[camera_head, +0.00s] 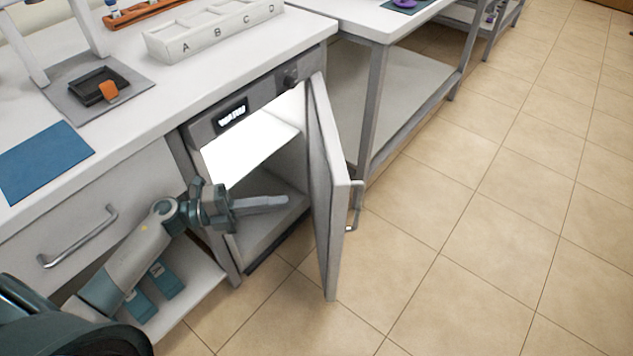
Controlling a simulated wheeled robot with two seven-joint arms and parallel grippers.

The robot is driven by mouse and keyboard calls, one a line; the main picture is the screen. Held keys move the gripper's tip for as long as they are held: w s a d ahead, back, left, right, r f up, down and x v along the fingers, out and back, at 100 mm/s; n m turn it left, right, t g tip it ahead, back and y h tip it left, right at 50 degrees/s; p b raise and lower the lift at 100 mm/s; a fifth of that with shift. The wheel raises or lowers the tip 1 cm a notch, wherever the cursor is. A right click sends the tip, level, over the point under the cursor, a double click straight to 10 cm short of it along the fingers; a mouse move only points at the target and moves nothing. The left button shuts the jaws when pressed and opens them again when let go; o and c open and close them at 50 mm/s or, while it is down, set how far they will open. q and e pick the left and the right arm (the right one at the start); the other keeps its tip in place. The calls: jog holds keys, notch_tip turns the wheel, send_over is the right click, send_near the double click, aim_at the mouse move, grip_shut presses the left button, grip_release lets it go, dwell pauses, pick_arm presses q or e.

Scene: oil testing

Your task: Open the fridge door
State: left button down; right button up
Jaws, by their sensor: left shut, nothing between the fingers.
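The fridge (222,131) is built in under the white counter, with a dark display and a knob on its front panel. Its white door (328,190) stands wide open, swung out to the right, with a metal handle (355,205) on its outer face. The lit inside shows a shelf and a floor, with nothing standing on them that I can see. My left gripper (286,201) is shut and empty, in front of the opening on the inner side of the door. Its tips appear a little apart from the door. My right gripper is not in view.
A drawer with a bar handle (78,238) is left of the fridge. On the counter are a white box marked A to D (213,32), a blue mat (43,160) and a black tray (98,84). Tiled floor (480,220) is clear to the right.

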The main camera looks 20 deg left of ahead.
aim_at(333, 198)
pick_arm(q)
jog(key=shift+s+a+m+g, duration=0.1)
jog(key=shift+s+m+g, duration=0.05)
jog(key=shift+m+g, duration=0.2)
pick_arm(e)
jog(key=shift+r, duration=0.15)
